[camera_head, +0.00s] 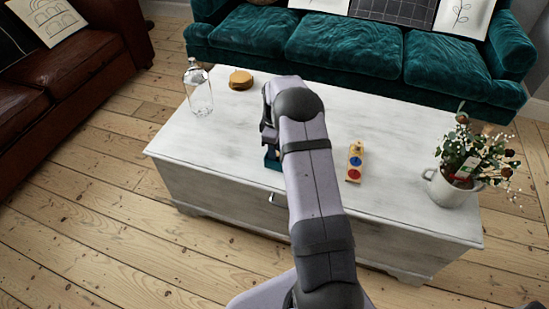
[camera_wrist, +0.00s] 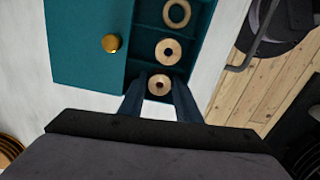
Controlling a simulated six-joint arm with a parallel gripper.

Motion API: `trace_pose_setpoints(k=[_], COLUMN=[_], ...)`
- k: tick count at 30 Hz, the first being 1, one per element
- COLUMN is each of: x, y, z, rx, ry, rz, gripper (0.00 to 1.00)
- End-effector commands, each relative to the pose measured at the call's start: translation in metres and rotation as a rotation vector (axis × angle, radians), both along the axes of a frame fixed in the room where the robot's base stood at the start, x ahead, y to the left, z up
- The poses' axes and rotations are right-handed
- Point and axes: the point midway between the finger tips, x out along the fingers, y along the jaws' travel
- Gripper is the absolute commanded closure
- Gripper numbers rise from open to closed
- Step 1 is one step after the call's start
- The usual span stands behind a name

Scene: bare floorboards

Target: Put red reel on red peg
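My gripper (camera_wrist: 158,92) points down over a teal box (camera_wrist: 75,60). Its fingers are apart, one on each side of the nearest wooden reel (camera_wrist: 152,90), which has a dark reddish centre. Whether they touch it is unclear. In the head view the teal box (camera_head: 272,163) is mostly hidden by my arm. A wooden block (camera_head: 354,179) with yellow, blue and red round spots stands right of my arm; its red spot (camera_head: 353,174) is nearest the front.
The white chest (camera_head: 400,190) carries everything. A glass bottle (camera_head: 199,95) and a round yellow-brown piece (camera_head: 241,80) stand at the back left. A flower pot (camera_head: 450,188) stands at the right end. The chest top between block and pot is clear. A gold knob (camera_wrist: 111,43) sits on the teal box.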

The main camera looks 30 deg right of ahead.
Motion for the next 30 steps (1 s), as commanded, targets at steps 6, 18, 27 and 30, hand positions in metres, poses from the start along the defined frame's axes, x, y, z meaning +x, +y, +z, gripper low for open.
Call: trace_pose_setpoints(k=[6, 18, 27, 30], x=[0.000, 0.000, 0.001, 0.001], y=[0.000, 0.000, 0.000, 0.000], z=[-0.005, -0.005, 0.011, 0.025], rx=[-0.001, -0.001, -0.001, -0.001], ry=[-0.002, -0.002, -0.004, -0.004], rz=[0.000, 0.000, 0.000, 0.000], gripper=[0.70, 0.96, 0.96, 0.96])
